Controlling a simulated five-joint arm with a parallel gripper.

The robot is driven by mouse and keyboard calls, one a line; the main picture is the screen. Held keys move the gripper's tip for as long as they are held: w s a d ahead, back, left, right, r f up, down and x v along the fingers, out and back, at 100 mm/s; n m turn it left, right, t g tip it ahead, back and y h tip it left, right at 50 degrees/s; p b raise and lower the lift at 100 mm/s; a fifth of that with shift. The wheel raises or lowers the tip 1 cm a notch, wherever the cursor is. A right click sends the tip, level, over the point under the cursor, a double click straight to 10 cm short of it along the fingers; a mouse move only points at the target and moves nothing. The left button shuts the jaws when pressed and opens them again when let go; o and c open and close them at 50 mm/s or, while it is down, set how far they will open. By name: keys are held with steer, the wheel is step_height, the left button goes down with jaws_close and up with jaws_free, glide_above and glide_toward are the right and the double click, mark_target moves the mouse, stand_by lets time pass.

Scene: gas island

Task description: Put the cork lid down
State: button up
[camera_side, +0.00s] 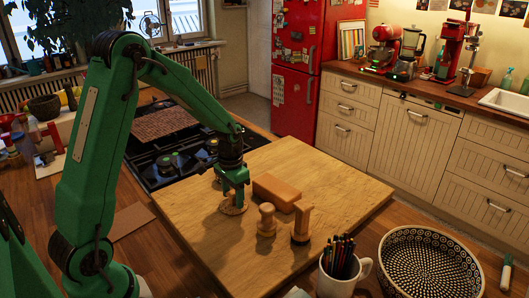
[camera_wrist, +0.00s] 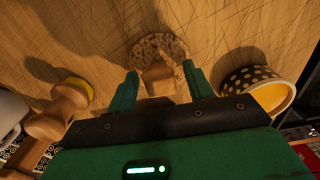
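The cork lid (camera_wrist: 155,46) is a round speckled cork disc with a pale wooden knob (camera_wrist: 158,76). It lies on the wooden board (camera_side: 330,180), and in the side view its edge (camera_side: 232,209) shows just under my gripper (camera_side: 235,198). In the wrist view the two green fingers of my gripper (camera_wrist: 165,87) stand on either side of the knob, with a visible gap on each side. My gripper is open and low over the lid. In the side view the fingers hide most of the knob.
A polka-dot bowl (camera_wrist: 248,78) stands close to the right in the wrist view. Wooden pieces (camera_side: 266,220) (camera_side: 302,223) and a wooden block (camera_side: 277,192) are near my gripper. A pencil mug (camera_side: 343,275), patterned basket (camera_side: 430,262) and stove (camera_side: 180,160) surround the board. The board's right side is clear.

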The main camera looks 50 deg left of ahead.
mark_target(233, 193)
steer(key=shift+r, duration=0.15)
step_height(233, 193, up, 12)
stand_by(0.8)
stand_by(0.5)
steer(key=s+d+r+t, duration=0.2)
steer(key=s+d+r, duration=0.2)
steer(key=s, duration=0.4)
steer(key=s+d+r+t, duration=0.3)
steer(key=s+d, duration=0.4)
steer(key=s, duration=0.2)
steer(key=shift+r+t, duration=0.3)
steer(key=shift+r, duration=0.1)
